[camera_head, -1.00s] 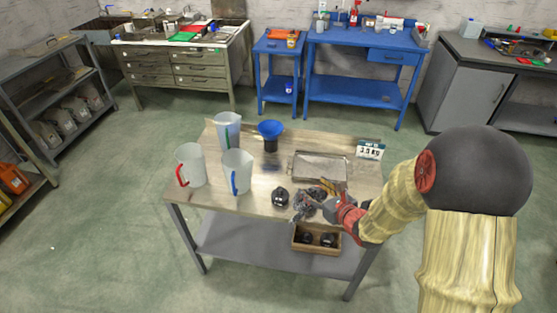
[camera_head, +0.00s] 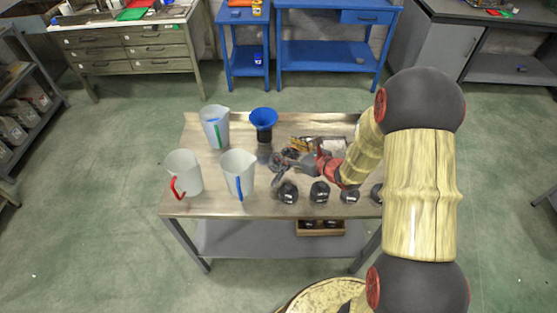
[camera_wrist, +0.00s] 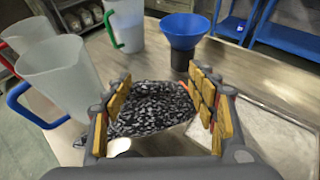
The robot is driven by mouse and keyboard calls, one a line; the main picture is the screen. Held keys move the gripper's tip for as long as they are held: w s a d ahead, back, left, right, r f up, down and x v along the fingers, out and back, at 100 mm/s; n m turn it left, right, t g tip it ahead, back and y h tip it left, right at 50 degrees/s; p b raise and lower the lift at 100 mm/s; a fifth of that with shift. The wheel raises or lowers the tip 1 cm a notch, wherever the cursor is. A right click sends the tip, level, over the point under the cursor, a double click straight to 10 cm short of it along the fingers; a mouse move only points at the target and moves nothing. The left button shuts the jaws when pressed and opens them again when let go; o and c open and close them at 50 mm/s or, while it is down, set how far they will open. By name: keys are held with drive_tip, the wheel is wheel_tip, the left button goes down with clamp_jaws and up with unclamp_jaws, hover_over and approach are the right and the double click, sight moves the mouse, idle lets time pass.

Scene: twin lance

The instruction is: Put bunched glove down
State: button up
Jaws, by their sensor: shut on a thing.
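The bunched glove (camera_wrist: 150,108) is a dark, grey-and-white speckled lump between my fingers in the wrist view. My gripper (camera_wrist: 162,84) is shut on it, with tan padded fingers on both sides. In the head view my gripper (camera_head: 290,160) is low over the middle of the workbench (camera_head: 225,202), just in front of the blue funnel. The glove is mostly hidden there by the fingers. I cannot tell whether it touches the bench top.
Three pitchers, with a green (camera_head: 215,128), a red (camera_head: 183,172) and a blue handle (camera_head: 238,175), stand left. A blue funnel (camera_head: 263,118) stands behind. Several dark round items (camera_head: 319,193) line the front edge. A metal tray (camera_wrist: 265,135) lies right of my gripper.

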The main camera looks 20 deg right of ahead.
drive_tip(key=w+f, duration=0.1)
drive_tip(key=f, duration=0.1)
drive_tip(key=w+a+f+b, duration=0.1)
drive_tip(key=w+f+b, duration=0.1)
drive_tip(key=w+f, duration=0.1)
drive_tip(key=shift+a+f, duration=0.3)
drive_tip(key=shift+a, duration=0.05)
drive_tip(key=shift+w+f+b, duration=0.15)
drive_tip(key=shift+f+b, duration=0.25)
drive_tip(key=shift+f, duration=0.45)
drive_tip(key=shift+w+f+b, duration=0.15)
drive_tip(key=shift+f+b, duration=0.2)
drive_tip(key=shift+f, duration=0.5)
drive_tip(key=shift+f, duration=0.2)
drive_tip(key=o, duration=1.1)
drive_tip(key=shift+a+r, duration=0.1)
drive_tip(key=shift+o, duration=0.7)
